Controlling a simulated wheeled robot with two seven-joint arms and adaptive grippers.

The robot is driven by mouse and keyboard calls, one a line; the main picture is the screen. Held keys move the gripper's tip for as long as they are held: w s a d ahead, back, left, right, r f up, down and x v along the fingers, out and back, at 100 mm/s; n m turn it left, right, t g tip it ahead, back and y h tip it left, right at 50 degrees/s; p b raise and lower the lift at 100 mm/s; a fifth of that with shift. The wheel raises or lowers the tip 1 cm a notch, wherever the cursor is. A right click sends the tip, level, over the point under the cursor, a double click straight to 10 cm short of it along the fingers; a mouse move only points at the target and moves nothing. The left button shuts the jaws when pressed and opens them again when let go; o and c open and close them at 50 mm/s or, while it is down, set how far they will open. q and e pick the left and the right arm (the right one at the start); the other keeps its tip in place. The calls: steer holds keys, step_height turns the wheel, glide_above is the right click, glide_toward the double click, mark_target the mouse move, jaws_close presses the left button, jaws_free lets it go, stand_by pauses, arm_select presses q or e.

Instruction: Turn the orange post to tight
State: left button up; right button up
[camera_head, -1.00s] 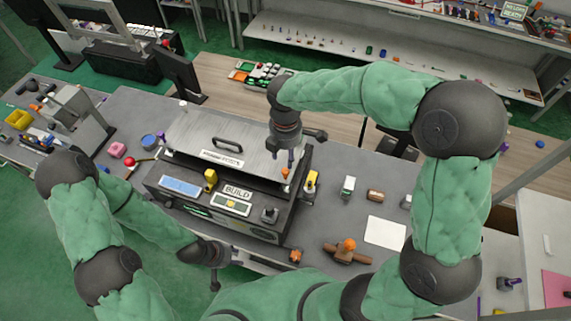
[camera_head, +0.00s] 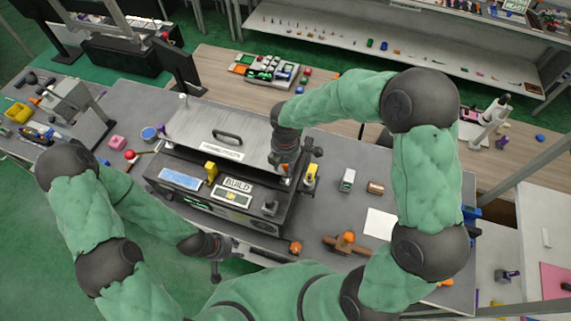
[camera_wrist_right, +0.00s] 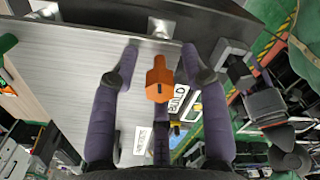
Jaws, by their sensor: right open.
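The orange post (camera_wrist_right: 158,80) stands on the grey metal machine, and the right wrist view looks along it. My right gripper (camera_wrist_right: 160,58) is open, with purple-grey fingers on the left and right of the post and a visible gap to each side. In the head view the right gripper (camera_head: 283,166) points down at the right end of the machine's top (camera_head: 190,135), and the post (camera_head: 285,168) is mostly hidden by it. My left gripper (camera_head: 215,268) is low at the machine's front, away from the post; its fingers are too small to read.
A yellow block fixture (camera_head: 311,175) stands just right of my right gripper. A BUILD label (camera_head: 238,185) and a grey lever fixture (camera_head: 270,206) are on the machine's front. An orange-topped brown valve (camera_head: 346,241) and white paper (camera_head: 381,224) lie to the right on the table.

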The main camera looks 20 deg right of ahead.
jaws_close()
steer(key=shift+m, duration=0.3)
steer(key=m+b, duration=0.2)
steer(key=m, duration=0.1)
steer(key=shift+f+m, duration=0.15)
steer(key=shift+m, duration=0.15)
steer(key=m+b, duration=0.3)
steer(key=m, duration=0.3)
steer(key=m+b, duration=0.2)
steer(key=m, duration=0.3)
steer(key=shift+m, duration=0.4)
steer(key=shift+m+b, duration=0.9)
steer(key=shift+m, duration=1.3)
